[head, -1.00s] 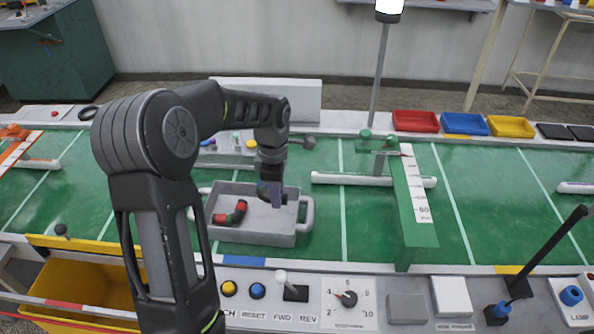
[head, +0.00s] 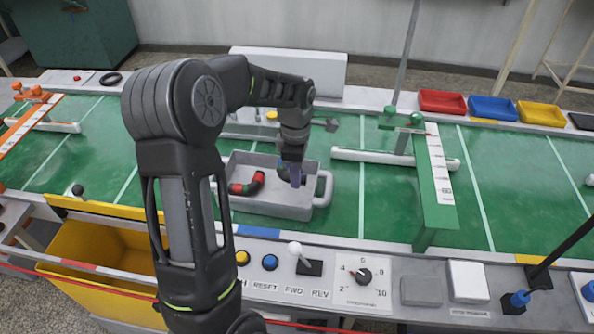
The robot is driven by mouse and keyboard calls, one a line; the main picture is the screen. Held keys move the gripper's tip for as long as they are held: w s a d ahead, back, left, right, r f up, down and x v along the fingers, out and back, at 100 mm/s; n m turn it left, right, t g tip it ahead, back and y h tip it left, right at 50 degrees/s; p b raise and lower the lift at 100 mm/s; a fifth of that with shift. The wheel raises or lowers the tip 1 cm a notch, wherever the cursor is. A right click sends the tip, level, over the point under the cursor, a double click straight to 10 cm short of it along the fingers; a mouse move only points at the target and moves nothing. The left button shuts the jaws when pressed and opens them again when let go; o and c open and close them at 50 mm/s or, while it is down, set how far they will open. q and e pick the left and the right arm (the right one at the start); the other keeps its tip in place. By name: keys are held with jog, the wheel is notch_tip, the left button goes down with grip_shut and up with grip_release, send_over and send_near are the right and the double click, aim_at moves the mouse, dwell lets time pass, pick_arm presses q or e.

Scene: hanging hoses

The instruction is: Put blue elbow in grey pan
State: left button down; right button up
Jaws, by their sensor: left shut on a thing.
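The grey pan (head: 270,208) stands on the green table with a handle at each end. My left gripper (head: 291,176) points down over the right half of the pan. It is shut on the blue elbow (head: 283,172), a dark curved piece mostly hidden by the fingers. I cannot tell whether the elbow touches the pan floor. A red elbow (head: 246,185) with dark parts lies in the pan's left half, apart from the gripper. My right gripper is not in view.
A control panel with knobs and a lever (head: 295,250) runs along the front. A yellow bin (head: 100,250) is at front left. Red, blue and yellow trays (head: 492,109) stand at back right.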

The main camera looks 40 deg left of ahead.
pick_arm(q)
jog(key=shift+f+b, duration=2.15)
jog(key=shift+f, duration=1.25)
jog(key=c, duration=1.1)
grip_release()
notch_tip(320, 180, up, 8)
jog(key=shift+f, duration=0.1)
notch_tip(320, 180, up, 7)
jog(key=p, duration=0.5)
jog(key=shift+p, duration=0.4)
